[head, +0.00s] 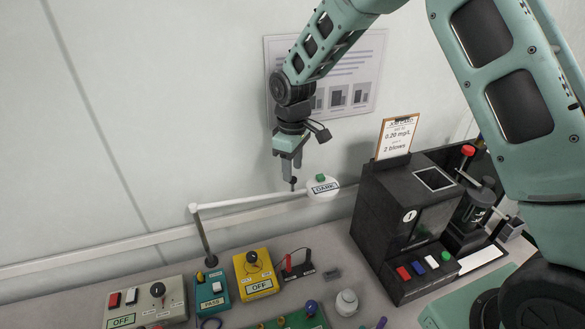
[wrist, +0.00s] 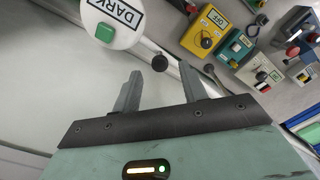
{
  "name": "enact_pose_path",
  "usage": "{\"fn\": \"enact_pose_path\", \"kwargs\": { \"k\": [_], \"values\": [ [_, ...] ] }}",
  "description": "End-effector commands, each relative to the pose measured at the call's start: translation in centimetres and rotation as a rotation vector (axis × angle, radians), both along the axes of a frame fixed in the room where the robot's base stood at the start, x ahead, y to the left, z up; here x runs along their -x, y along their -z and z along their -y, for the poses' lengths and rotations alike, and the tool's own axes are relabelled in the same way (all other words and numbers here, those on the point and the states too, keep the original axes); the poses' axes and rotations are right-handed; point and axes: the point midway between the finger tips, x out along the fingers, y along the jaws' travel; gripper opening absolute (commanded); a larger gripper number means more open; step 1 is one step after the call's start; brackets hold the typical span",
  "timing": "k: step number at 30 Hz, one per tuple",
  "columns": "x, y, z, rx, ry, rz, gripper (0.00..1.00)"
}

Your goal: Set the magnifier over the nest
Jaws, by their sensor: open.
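The magnifier is a white round head (head: 323,188) labelled DARK with a green button, on a white jointed arm (head: 250,199) on a post behind the testers. Its head also shows at the top of the wrist view (wrist: 113,20). A small black knob (head: 293,181) stands beside the head; in the wrist view the knob (wrist: 160,62) lies just beyond and between my fingertips. My gripper (head: 291,171) is open and empty, pointing down close above the knob; contact cannot be told. I cannot tell for sure which part is the nest.
A yellow box (head: 258,283), a teal box (head: 212,302) and a grey tester (head: 130,313) stand front left. A black tester (head: 395,215) with a sign (head: 397,137) stands right of the magnifier. A green board (head: 300,319) and a whitish round part (head: 347,303) sit in front.

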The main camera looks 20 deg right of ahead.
Motion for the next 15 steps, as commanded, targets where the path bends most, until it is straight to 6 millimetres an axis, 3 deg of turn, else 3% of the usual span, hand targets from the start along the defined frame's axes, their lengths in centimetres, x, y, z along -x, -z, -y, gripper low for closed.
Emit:
{"fn": "enact_pose_path", "kwargs": {
  "k": [6,15],
  "values": [
    [0.0,2.1,0.0,-0.001,0.001,-0.001,0.43],
    [0.0,2.5,0.0,0.0,0.001,0.0,0.43]
  ]
}}
